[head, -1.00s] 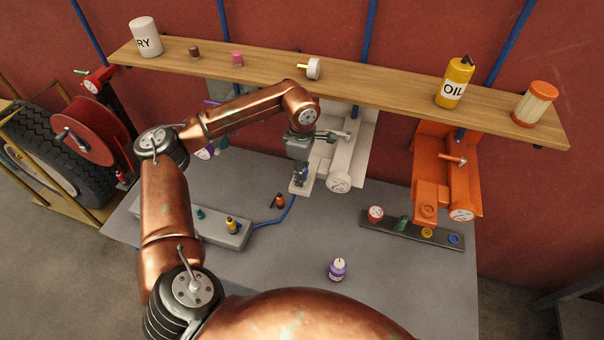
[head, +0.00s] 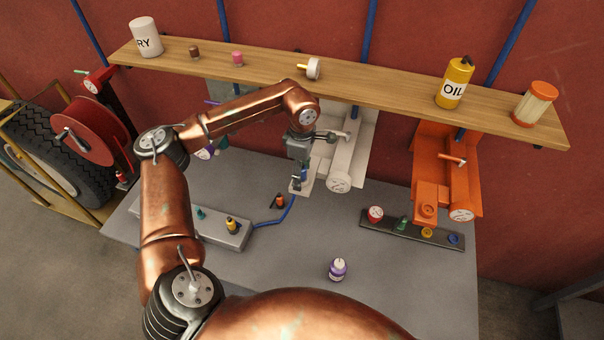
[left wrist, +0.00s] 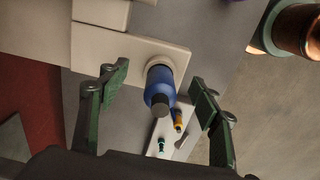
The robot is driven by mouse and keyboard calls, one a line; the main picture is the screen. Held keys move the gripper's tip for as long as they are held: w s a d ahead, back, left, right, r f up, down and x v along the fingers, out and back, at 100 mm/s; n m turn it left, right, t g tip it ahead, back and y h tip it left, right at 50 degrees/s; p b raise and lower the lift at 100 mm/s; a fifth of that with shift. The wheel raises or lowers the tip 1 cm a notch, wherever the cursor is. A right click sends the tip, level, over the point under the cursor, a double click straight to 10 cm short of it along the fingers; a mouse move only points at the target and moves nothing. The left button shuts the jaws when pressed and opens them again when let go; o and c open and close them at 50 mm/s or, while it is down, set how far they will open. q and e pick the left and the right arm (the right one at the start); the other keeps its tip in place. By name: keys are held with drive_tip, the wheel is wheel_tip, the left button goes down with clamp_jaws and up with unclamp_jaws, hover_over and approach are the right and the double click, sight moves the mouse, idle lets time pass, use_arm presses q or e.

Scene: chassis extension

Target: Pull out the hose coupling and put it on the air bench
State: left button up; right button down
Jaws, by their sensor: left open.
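A blue hose coupling (left wrist: 160,86) with a dark round end sits in a hole in the cream-white block (left wrist: 120,45) in the left wrist view. My left gripper (left wrist: 162,84) is open, with one green-padded finger on each side of the coupling and visible gaps to both. In the head view my left gripper (head: 299,178) is at the front of the white wall unit (head: 340,182), and a bit of blue (head: 304,173) shows beside its fingers. The grey bench top (head: 290,250) lies below. My right gripper is not in view.
A grey block (head: 205,228) with small fittings and a blue hose (head: 275,221) lies on the bench. A wooden shelf (head: 390,82) runs above.

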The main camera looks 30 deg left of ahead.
use_arm(q)
drive_tip(key=shift+r, duration=0.2)
wheel_tip(320, 180, up, 12)
drive_tip(key=shift+f, duration=0.15)
drive_tip(key=shift+f, duration=0.1)
idle(0.4)
